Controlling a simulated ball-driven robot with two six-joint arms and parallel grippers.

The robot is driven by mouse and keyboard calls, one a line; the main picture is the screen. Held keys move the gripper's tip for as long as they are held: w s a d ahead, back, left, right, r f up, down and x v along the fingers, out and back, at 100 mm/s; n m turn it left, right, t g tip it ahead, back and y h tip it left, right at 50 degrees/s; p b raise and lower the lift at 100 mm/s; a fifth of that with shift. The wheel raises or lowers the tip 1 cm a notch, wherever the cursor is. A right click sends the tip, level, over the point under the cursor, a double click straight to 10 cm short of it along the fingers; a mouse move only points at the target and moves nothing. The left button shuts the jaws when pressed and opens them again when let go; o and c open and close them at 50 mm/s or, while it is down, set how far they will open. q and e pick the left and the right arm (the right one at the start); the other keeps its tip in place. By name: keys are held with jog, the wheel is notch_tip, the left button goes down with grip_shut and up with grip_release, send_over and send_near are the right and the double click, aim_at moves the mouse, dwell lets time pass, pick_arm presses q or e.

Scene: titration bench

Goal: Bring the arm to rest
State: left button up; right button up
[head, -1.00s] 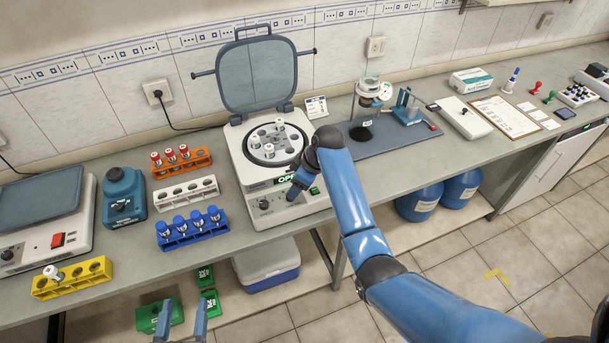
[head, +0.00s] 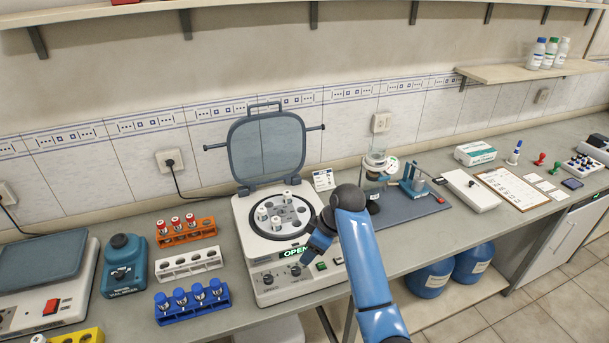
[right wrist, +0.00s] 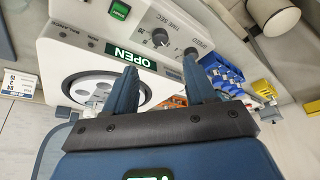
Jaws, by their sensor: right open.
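My right arm (head: 362,265) reaches in from the lower right in the head view. Its gripper (head: 298,268) hangs over the front panel of the white centrifuge (head: 250,235), near the lit OPEN display. In the right wrist view the gripper (right wrist: 160,85) has its two blue fingers apart with nothing between them, above the panel with its knobs and green button (right wrist: 120,10). The centrifuge lid (head: 268,150) stands up, and several white-capped tubes sit in the rotor (head: 292,221). My left gripper is out of view.
Left of the centrifuge stand an orange rack (head: 186,240) with red-capped tubes, a white rack (head: 188,271), a blue rack (head: 192,313) and a blue vortex mixer (head: 124,272). A glass apparatus (head: 378,170) stands close right of it. A wall shelf (head: 520,73) holds bottles.

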jog(key=w+r+m+t, duration=0.5)
jog(key=w+r+t, duration=0.2)
jog(key=w+t, duration=0.2)
jog(key=s+d+f+m+t+h+b, duration=0.1)
jog(key=s+d+f+m+t, duration=0.3)
jog(key=s, duration=0.6)
jog(key=s+d+m+t+h+b, duration=0.1)
jog(key=s+d+t, duration=0.2)
jog(key=s+d, duration=0.55)
jog(key=s+d+f+m+t+h+b, duration=0.1)
jog(key=s+d+f+m+t, duration=0.15)
jog(key=s, duration=1.05)
jog(key=s+d+f+g, duration=0.1)
jog(key=s+f, duration=0.2)
jog(key=s, duration=0.3)
jog(key=s+d+f+g+h+b, duration=0.1)
jog(key=s+f, duration=0.1)
jog(key=s, duration=0.4)
jog(key=shift+s+f+g, duration=0.15)
jog(key=shift+f+g, duration=0.2)
jog(key=shift+f, duration=0.05)
